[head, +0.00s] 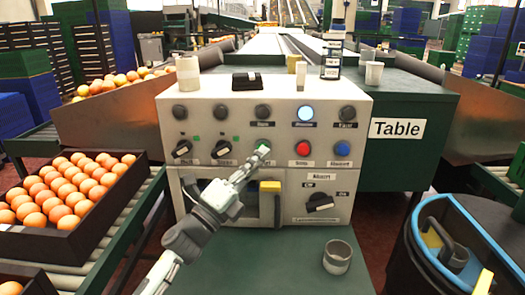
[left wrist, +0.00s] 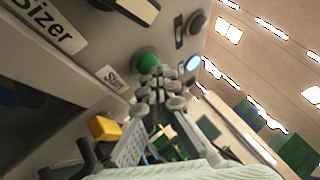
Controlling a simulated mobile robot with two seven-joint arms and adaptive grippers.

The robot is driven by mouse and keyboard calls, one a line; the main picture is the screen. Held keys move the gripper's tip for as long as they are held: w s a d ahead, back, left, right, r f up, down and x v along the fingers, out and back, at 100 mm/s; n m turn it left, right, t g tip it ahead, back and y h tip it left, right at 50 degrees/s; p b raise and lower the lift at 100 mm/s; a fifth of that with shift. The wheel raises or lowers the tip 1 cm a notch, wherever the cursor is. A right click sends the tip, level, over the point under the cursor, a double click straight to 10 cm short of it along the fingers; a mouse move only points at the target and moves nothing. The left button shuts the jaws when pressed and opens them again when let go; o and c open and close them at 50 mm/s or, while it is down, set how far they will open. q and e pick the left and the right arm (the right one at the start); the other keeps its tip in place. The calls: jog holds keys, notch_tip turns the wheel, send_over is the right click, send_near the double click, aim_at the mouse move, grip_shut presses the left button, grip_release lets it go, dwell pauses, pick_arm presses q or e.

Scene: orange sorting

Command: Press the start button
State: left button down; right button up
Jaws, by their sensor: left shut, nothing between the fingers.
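The green start button (head: 265,143) is on the grey control panel (head: 215,107), in the lower row left of the red button (head: 303,148). In the left wrist view the green button (left wrist: 147,61) shows large, with its label (left wrist: 113,80) beside it. My left gripper (head: 258,155) is shut and empty, its fingertips right at the button and partly covering it. In the left wrist view the fingertips (left wrist: 154,76) overlap the button's lower edge. I cannot tell whether they touch it. My right gripper is not in view.
A blue button (head: 343,148), black knobs and a lit white-blue lamp (head: 305,114) are nearby on the panel. A yellow-handled part (head: 270,186) sits below. A grey cup (head: 338,257) stands on the green shelf (head: 260,262). An orange crate (head: 135,178) is left.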

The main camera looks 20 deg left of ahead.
pick_arm(q)
jog(key=shift+w, duration=0.15)
dwell(0.4)
jog(key=shift+s+d, duration=0.2)
jog(key=shift+s, duration=0.75)
jog(key=shift+s+d, duration=0.25)
jog(key=shift+s, duration=0.55)
jog(key=shift+s+d, duration=0.2)
jog(key=shift+s, duration=0.6)
jog(key=shift+s+d, duration=0.25)
jog(key=shift+s, duration=0.55)
